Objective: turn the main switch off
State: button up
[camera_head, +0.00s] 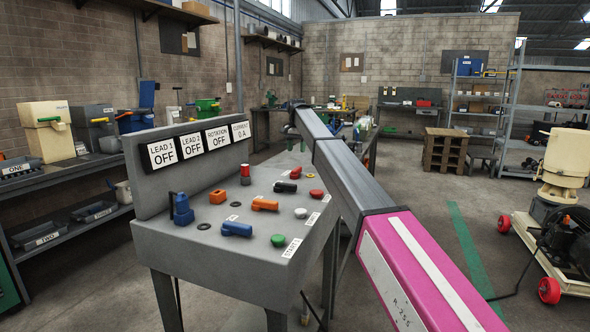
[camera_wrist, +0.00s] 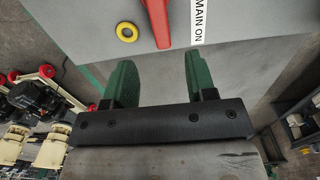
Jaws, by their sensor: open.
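In the wrist view, the main switch shows as a red handle (camera_wrist: 157,18) on a grey panel (camera_wrist: 70,20), cut off by the top edge. A white label reading "MAIN ON" (camera_wrist: 197,20) lies to its right. My gripper (camera_wrist: 160,66) is open and empty, its two green fingers apart. The handle's near end lies just beyond the fingertips in the picture, roughly between them sideways; I see no contact.
A yellow ring (camera_wrist: 127,32) sits left of the handle. The grey console (camera_head: 215,250) carries several coloured switches and buttons; its displays (camera_head: 200,145) read OFF and 0 A. Shelves stand at left, a wheeled machine (camera_head: 565,220) at right.

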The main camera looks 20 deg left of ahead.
aim_at(296, 168)
notch_tip(296, 168, down, 10)
jog(key=shift+f, duration=0.2)
dwell(0.3)
grip_shut()
